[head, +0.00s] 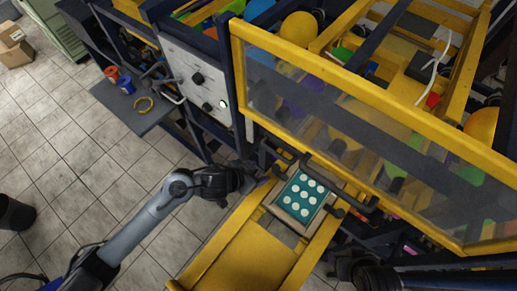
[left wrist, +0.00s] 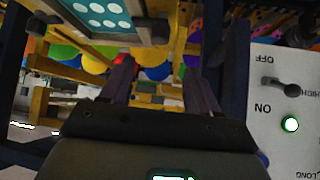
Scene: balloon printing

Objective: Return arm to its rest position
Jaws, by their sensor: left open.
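My left arm comes in from the lower left in the head view. Its gripper (head: 262,172) is beside the printing frame, in front of the machine. In the left wrist view the two dark fingers of this gripper (left wrist: 156,68) stand apart with nothing between them. The teal plate with white dots (head: 301,196) sits in its frame on the yellow rails; it also shows upside down at the top of the left wrist view (left wrist: 108,14). My right gripper (head: 347,266) is dark and partly hidden at the bottom right; its jaws cannot be made out.
The white control panel (head: 197,82) stands left of the machine; the left wrist view shows its lit green button (left wrist: 290,124) and a dark switch (left wrist: 281,87). A yellow-framed clear guard (head: 345,135) covers balloons. A grey side shelf (head: 136,108) holds cups and a yellow ring.

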